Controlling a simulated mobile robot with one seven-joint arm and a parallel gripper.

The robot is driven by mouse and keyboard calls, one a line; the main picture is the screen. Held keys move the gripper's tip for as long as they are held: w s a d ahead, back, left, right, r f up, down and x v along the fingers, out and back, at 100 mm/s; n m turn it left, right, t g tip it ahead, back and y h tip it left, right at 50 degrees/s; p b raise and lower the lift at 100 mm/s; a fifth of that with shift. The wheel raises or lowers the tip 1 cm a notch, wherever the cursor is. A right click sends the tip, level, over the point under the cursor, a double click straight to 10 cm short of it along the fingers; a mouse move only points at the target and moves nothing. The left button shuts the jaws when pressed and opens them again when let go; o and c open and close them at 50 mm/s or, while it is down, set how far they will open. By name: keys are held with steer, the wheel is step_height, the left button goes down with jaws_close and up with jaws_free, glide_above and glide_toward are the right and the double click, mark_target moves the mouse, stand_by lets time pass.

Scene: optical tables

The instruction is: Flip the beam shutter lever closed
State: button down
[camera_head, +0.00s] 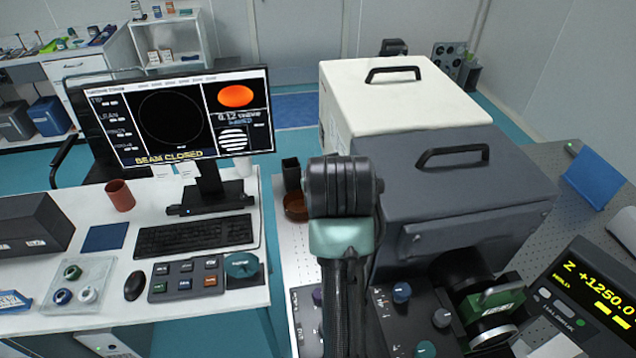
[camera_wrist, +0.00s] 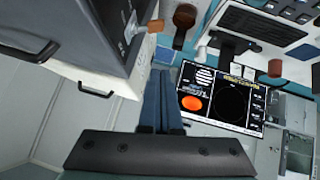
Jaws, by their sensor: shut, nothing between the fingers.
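A monitor (camera_head: 180,118) in the head view shows yellow text reading "BEAM CLOSED". The same monitor shows upside down in the wrist view (camera_wrist: 222,98). My gripper (camera_wrist: 162,75) shows in the wrist view as two blue fingers side by side, shut and empty. It is beside the dark grey housing and touches nothing that I can see. In the head view my arm stands in front of that housing and hides part of the bench; the fingertips do not show there.
A dark grey housing (camera_head: 465,185) and a white housing (camera_head: 400,100), each with a black handle, stand on the right-hand table. Knobs (camera_head: 402,292) and a black cylinder with a green part (camera_head: 497,297) sit in front. A keyboard (camera_head: 195,235) lies on the left desk.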

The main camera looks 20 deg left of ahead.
steer(key=s+b+v, duration=0.1)
steer(key=v, duration=0.6)
steer(key=shift+a+f+b, duration=0.25)
steer(key=shift+a+b, duration=0.05)
steer(key=shift+a, duration=0.1)
steer(key=shift+s+r, duration=0.1)
steer(key=shift+s, duration=0.1)
